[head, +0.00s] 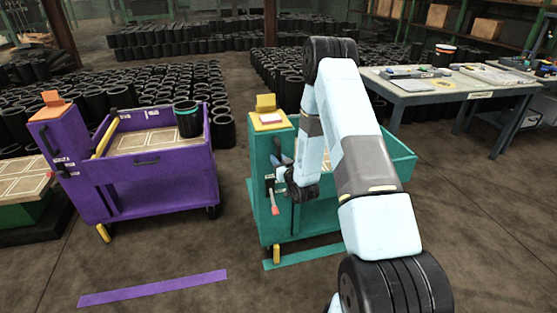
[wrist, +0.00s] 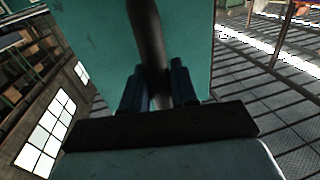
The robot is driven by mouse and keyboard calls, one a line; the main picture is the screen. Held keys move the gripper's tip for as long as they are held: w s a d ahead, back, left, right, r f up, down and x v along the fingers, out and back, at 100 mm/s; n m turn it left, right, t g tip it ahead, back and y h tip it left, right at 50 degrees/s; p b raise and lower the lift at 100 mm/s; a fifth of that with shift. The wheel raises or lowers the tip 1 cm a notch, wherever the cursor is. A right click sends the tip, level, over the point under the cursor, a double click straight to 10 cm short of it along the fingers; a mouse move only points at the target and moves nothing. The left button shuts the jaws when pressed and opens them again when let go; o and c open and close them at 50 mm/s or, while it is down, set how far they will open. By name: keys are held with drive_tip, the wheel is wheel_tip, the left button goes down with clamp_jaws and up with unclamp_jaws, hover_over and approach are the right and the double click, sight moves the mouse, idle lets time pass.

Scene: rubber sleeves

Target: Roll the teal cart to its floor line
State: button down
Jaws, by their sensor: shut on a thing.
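The teal cart (head: 262,220) stands in the middle of the head view, partly behind my arm. It has a tall end post with a yellow top and an open tray. A teal floor line (head: 300,258) lies along its near lower edge; the cart's yellow foot (head: 276,254) overlaps the line in the picture. My gripper (head: 279,172) is at the near face of the cart's post. In the wrist view my gripper (wrist: 157,92) is shut on a dark handle bar (wrist: 147,35) in front of the teal panel (wrist: 95,40). Part of the line is hidden by my arm.
A purple cart (head: 160,190) carrying a black cylinder (head: 187,120) stands at left, behind a purple floor line (head: 153,288). A workbench (head: 400,88) is at right. Rows of black sleeves (head: 170,83) fill the back. The near floor is clear.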

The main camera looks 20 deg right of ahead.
drive_tip(key=shift+d, duration=0.15)
drive_tip(key=c, duration=1)
unclamp_jaws()
drive_tip(key=s+d, duration=0.1)
drive_tip(key=s, duration=0.8)
drive_tip(key=s+d, duration=0.1)
drive_tip(key=s, duration=0.3)
drive_tip(key=shift+s+d, duration=0.25)
drive_tip(key=shift+d, duration=0.05)
